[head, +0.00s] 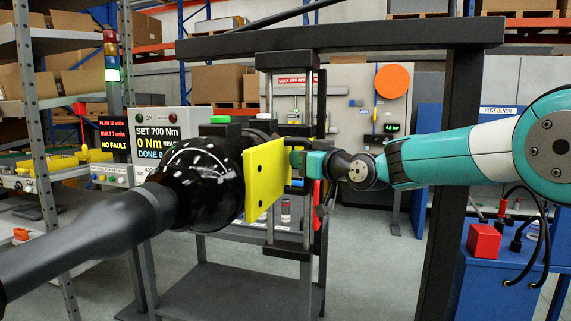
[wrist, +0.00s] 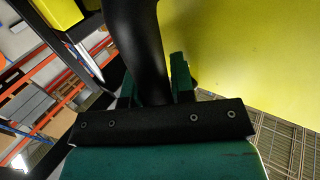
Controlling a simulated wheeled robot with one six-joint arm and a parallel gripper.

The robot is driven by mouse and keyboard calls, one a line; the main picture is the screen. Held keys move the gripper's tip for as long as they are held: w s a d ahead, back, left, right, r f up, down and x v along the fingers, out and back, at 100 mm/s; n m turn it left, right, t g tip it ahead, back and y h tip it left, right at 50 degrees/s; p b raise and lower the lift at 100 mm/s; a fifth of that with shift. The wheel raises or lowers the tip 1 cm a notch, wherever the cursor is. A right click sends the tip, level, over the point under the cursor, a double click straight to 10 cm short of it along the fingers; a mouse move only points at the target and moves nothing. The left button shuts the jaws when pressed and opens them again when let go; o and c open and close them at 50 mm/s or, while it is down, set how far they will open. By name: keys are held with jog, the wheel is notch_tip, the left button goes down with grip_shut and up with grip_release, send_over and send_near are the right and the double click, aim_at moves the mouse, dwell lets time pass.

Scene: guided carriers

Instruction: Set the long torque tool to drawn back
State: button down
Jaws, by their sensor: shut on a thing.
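The long torque tool (head: 205,175) is a large black body with a thick shaft running to the lower left in the head view. A yellow plate (head: 265,178) stands at its right end. The plate also fills the right of the wrist view (wrist: 245,50). My gripper (head: 298,160) is just right of the plate, reaching in from the right. In the wrist view my gripper (wrist: 156,82) has its green fingers on both sides of a curved black handle (wrist: 138,40) and is shut on it. The handle's far end is out of view, and the plate partly hides the grip in the head view.
A dark frame with an overhead beam (head: 340,38) and a right post (head: 455,170) surrounds the tool and arm. A display (head: 160,135) reads SET 700 Nm, 0 Nm. A blue bench with a red box (head: 484,241) stands right. A shelf rack (head: 40,120) stands left.

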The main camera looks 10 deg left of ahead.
jog(key=shift+w+d, duration=0.15)
jog(key=shift+d, duration=0.05)
jog(key=c, duration=1.2)
grip_release()
jog(key=shift+w, duration=0.15)
jog(key=shift+c, duration=0.2)
jog(key=shift+a, duration=0.1)
jog(key=b+v, duration=0.7)
jog(key=v, duration=1)
jog(key=shift+s, duration=0.25)
